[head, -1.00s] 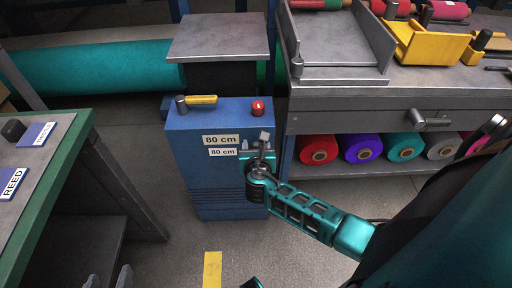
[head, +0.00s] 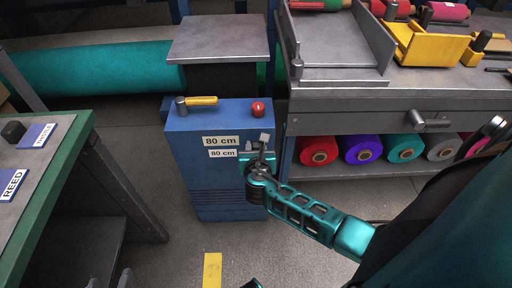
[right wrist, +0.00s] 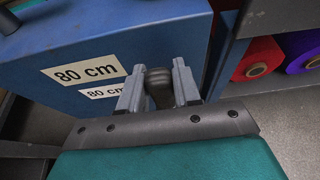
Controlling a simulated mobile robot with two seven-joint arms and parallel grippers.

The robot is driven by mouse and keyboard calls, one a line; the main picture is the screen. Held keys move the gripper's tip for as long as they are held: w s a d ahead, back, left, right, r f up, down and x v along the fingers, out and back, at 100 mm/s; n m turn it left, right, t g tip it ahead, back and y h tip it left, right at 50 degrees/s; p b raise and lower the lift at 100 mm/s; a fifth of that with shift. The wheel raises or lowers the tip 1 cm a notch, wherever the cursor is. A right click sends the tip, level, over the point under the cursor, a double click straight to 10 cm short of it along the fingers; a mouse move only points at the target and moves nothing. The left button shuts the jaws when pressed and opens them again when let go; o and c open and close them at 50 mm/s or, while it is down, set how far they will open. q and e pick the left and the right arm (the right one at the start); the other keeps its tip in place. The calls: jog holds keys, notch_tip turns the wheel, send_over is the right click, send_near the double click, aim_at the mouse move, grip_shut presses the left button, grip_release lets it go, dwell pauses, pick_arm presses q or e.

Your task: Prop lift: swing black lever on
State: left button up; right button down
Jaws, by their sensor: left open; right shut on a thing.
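The blue lift cabinet (head: 215,165) stands in the middle of the head view, with a grey platform (head: 220,38) behind its top. My right gripper (head: 262,155) is at the cabinet's front right edge. In the right wrist view its two grey fingers (right wrist: 158,85) are shut on the dark lever (right wrist: 158,94), whose rounded end shows between them. The lever's mount is hidden behind the gripper. My left gripper (head: 252,284) barely shows at the bottom edge of the head view, low over the floor and away from the cabinet.
A yellow-handled lever (head: 200,100) and a red button (head: 258,109) sit on the cabinet top. Two "80 cm" labels (head: 220,141) are on its front. A grey bench (head: 400,93) with felt rolls (head: 319,151) below stands right. A green-edged table (head: 50,200) stands left.

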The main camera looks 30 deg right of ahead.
jog(key=shift+s, duration=0.1)
jog(key=shift+s+d+f+m+t+y, duration=0.2)
jog(key=shift+s+d+m+t+y, duration=0.2)
jog(key=shift+d+m, duration=0.3)
pick_arm(q)
notch_tip(320, 180, down, 8)
jog(key=d+b, duration=0.2)
jog(key=b, duration=0.8)
jog(key=shift+d+r+h, duration=0.25)
jog(key=shift+h, duration=0.05)
pick_arm(e)
jog(key=d+f+m+t+y, duration=0.1)
jog(key=m, duration=0.1)
jog(key=s+d+m+t+y, duration=0.1)
jog(key=m, duration=0.1)
jog(key=s+d+f+m, duration=0.1)
jog(key=m, duration=0.1)
jog(key=shift+f+m+t+y, duration=0.3)
jog(key=shift+t+y, duration=0.1)
pick_arm(q)
jog(key=shift+w+r, duration=0.2)
pick_arm(e)
jog(key=c, duration=0.9)
grip_release()
pick_arm(q)
jog(key=shift+a+f, duration=0.15)
jog(key=shift+f, duration=0.05)
